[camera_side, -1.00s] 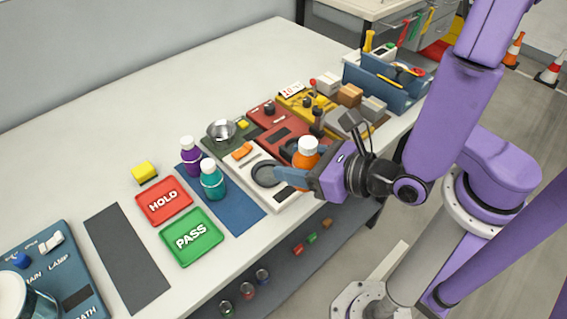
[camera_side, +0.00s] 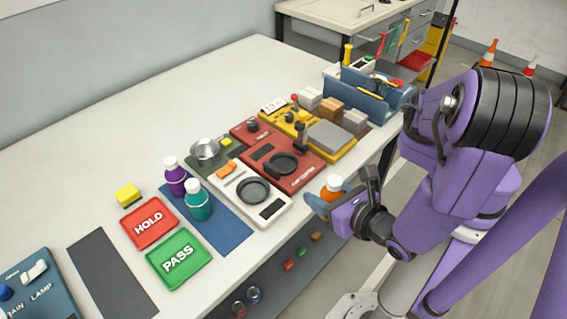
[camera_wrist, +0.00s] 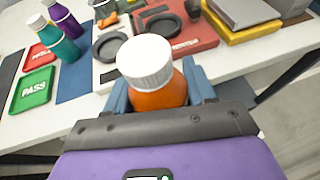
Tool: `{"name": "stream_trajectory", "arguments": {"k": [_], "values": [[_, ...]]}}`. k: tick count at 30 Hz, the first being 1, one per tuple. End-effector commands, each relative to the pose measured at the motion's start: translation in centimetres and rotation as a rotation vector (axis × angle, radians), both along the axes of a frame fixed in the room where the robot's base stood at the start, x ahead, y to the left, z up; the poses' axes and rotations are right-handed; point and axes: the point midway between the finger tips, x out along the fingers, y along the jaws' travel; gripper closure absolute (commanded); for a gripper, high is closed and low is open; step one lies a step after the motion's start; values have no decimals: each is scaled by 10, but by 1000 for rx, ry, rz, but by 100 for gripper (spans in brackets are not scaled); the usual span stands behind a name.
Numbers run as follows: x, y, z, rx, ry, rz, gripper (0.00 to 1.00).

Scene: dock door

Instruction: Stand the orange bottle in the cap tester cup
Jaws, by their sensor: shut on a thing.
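The orange bottle (camera_side: 329,194) with a white cap is upright in my gripper (camera_side: 322,203), at the table's front edge. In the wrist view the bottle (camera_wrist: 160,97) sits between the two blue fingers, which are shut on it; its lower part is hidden. The cap tester (camera_side: 307,174) is a red box with a dark round cup (camera_side: 285,163). The cup looks empty and lies beyond the bottle, to its left in the side view. In the wrist view the cup (camera_wrist: 163,27) shows beyond the bottle cap, apart from it.
A white device (camera_side: 226,184) with a dark ring stands left of the tester. Purple (camera_side: 175,182) and teal (camera_side: 198,206) bottles stand on a blue mat (camera_side: 228,236). A yellow device with a grey block (camera_side: 330,136) stands right of the tester. The left rear table is clear.

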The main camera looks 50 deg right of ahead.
Motion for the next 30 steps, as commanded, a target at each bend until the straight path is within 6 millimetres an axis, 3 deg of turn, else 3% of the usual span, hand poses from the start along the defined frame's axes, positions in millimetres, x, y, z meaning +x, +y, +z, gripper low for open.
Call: {"name": "stream_trajectory", "arguments": {"k": [5,21,30], "values": [[13,-10,-2,-1,-2,-33,83],[114,-34,-3,3,-1,-33,83],[141,-39,-3,1,1,-26,83]]}}
